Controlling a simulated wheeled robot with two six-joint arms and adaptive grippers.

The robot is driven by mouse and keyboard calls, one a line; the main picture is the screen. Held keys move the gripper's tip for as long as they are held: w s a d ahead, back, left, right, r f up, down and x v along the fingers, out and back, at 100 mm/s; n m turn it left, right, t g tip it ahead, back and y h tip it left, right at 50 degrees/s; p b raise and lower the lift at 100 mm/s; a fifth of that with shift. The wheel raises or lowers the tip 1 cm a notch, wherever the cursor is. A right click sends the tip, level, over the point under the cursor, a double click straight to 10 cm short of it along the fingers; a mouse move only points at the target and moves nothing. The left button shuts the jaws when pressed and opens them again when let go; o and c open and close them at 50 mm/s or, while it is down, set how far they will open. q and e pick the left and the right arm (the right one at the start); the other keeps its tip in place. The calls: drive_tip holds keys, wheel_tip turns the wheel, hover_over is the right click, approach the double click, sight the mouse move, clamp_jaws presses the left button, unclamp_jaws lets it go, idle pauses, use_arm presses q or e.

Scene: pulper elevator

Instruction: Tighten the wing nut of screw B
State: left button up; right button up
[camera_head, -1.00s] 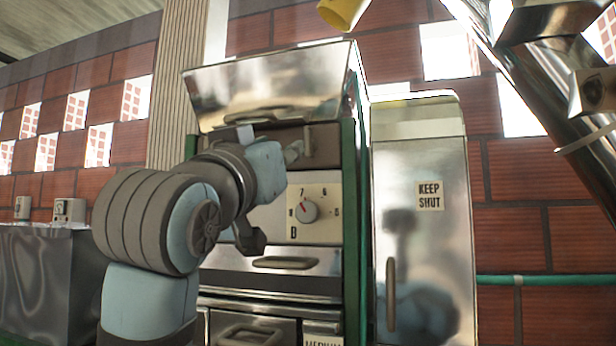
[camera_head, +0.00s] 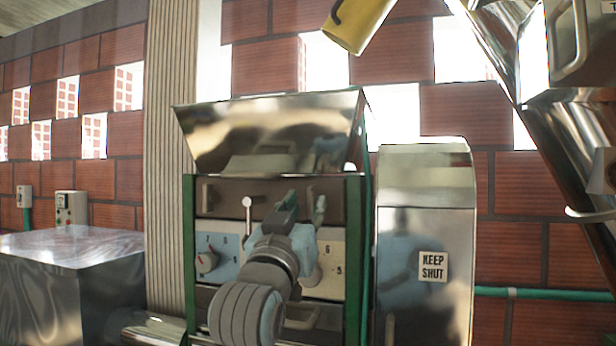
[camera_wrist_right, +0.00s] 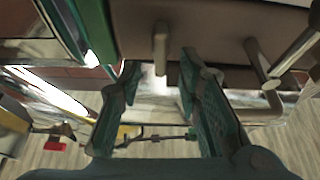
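The brown front (camera_head: 275,197) of the machine carries two grey upright bars. The right bar (camera_head: 310,193), above the cream panel (camera_head: 332,245), looks like the wing nut of screw B; I cannot tell for sure. My right gripper (camera_head: 303,207) is at this bar, fingers apart. In the right wrist view the right gripper (camera_wrist_right: 163,90) is open and the bar (camera_wrist_right: 160,40) shows beyond the gap between the fingers; I see no contact. The arm hides part of the cream panel and its dial. My left gripper is not in view.
A thin lever with a ball end (camera_head: 247,203) stands left of the gripper. A blue panel with a red-marked dial (camera_head: 207,262) is lower left. A metal hopper (camera_head: 270,130) overhangs above. A green post (camera_head: 353,250) and the KEEP SHUT cabinet (camera_head: 425,220) are close right.

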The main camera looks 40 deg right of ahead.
sight(313, 202)
drive_tip(key=x, duration=0.2)
drive_tip(key=shift+w+d+f, duration=0.1)
drive_tip(key=shift+w+d, duration=0.1)
drive_tip(key=shift+d, duration=0.15)
drive_tip(key=shift+a, duration=0.2)
drive_tip(key=shift+s+a, duration=0.1)
drive_tip(key=shift+c, duration=0.9)
clamp_jaws()
drive_tip(key=shift+m+g+h, duration=0.3)
drive_tip(key=shift+m, duration=0.3)
drive_tip(key=shift+o, duration=0.2)
unclamp_jaws()
drive_tip(key=shift+o, duration=0.7)
